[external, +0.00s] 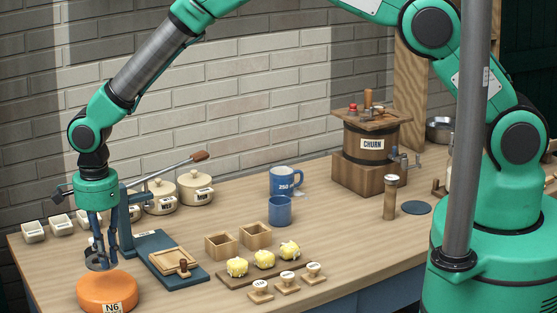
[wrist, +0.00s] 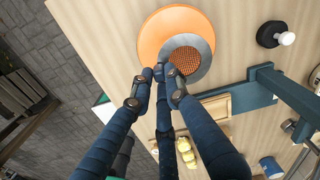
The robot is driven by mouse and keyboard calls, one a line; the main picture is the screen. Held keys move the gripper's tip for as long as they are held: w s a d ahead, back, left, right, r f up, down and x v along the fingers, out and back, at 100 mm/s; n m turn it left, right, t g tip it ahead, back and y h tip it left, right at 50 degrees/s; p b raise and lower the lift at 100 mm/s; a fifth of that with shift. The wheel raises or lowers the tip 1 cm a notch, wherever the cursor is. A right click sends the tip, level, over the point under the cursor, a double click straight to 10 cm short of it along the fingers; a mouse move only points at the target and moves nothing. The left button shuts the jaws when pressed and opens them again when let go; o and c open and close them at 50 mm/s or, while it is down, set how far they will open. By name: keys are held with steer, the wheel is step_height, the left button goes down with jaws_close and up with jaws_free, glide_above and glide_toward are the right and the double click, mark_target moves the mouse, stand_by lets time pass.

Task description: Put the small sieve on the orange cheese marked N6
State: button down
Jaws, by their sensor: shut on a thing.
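The orange cheese (external: 92,292), a round block with an N6 label on its side, sits at the front left of the table. It also shows in the wrist view (wrist: 155,28). My gripper (external: 97,241) is above it, fingers pointing down and shut on the rim of the small sieve (external: 97,262). In the wrist view my fingertips (wrist: 167,76) pinch the grey rim of the sieve (wrist: 185,60), whose mesh shows orange through it. The sieve overlaps part of the cheese there. I cannot tell whether it touches the cheese's top.
A blue press (external: 126,222) with a long lever and a wooden frame stands just right of the cheese. Lidded crocks (external: 195,187) and small white tubs (external: 33,231) stand behind. Wooden boxes (external: 256,236), butter pats (external: 264,259), blue cups (external: 280,210) and a churn (external: 371,158) are farther right.

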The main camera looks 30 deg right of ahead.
steer(key=shift+f, duration=1.6)
steer(key=shift+f, duration=0.15)
steer(key=c, duration=1.7)
jaws_free()
step_height(320, 180, up, 12)
steer(key=shift+r+b, duration=0.15)
steer(key=shift+b, duration=0.2)
